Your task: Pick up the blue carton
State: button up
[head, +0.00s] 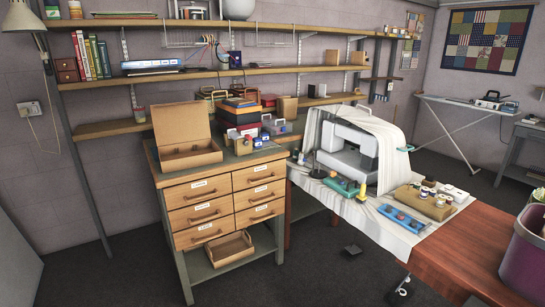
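A small blue and white block (261,142), which may be the blue carton, is at the front right of the drawer cabinet top (228,163). It is too small to make out clearly. A stack of coloured boxes (237,118), with red and dark blue ones, stands just behind it. My gripper is not in view.
An open cardboard box (190,155) stands on the cabinet's left. A sewing machine (345,150) sits on a cloth-covered table (378,228) to the right, with a blue tray (405,219) at its front. A purple bin (523,255) is at the right edge. Dark floor (330,285) is open in front.

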aim_at(257, 142)
jog(key=i+j, duration=1.6)
jog(key=i, duration=0.4)
jog(key=i+j, duration=0.1)
jog(key=i, duration=0.4)
jog(key=i+j, duration=0.15)
jog(key=i, duration=0.35)
jog(key=i+j+z, duration=0.1)
jog(key=i, duration=0.4)
